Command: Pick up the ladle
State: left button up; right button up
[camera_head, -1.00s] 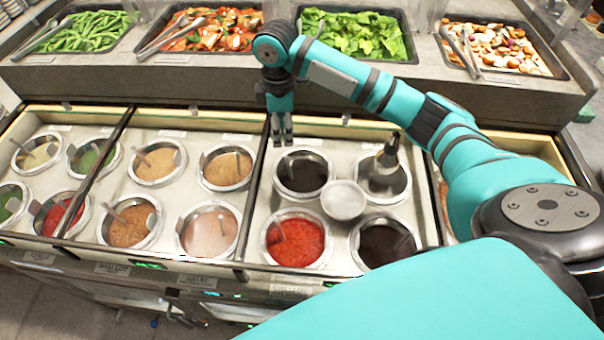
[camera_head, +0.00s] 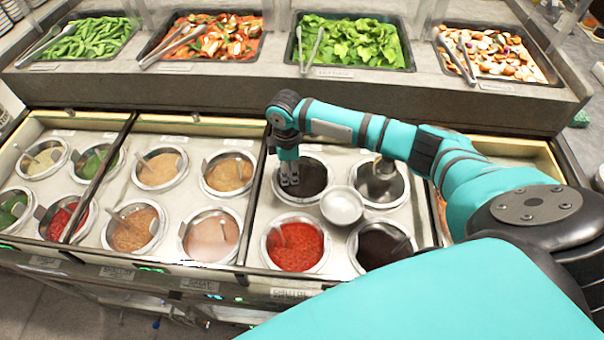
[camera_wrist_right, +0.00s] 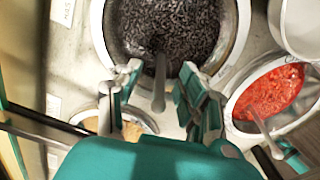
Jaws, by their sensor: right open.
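My right gripper (camera_head: 289,183) is open and points down over the left side of the upper-left dark sauce well (camera_head: 313,186) in the right-hand section. In the right wrist view, a grey ladle handle (camera_wrist_right: 158,88) rises out of the dark, grainy contents of the well (camera_wrist_right: 128,20). It lies between the two open fingers of the right gripper (camera_wrist_right: 160,80), with a gap on both sides. The bowl end of this ladle is sunk in the contents. In the head view the gripper hides this ladle. My left gripper is not in view.
A white bowl (camera_head: 342,206) stands among the wells. A red sauce well (camera_head: 295,246) with a ladle is in front, and a dark well (camera_head: 383,246) is at front right. Food trays (camera_head: 352,41) line the raised back shelf.

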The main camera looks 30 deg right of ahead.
grip_shut()
jog(key=shift+r, duration=0.1)
dwell(0.3)
notch_tip(320, 180, up, 10)
jog(key=shift+b, duration=0.65)
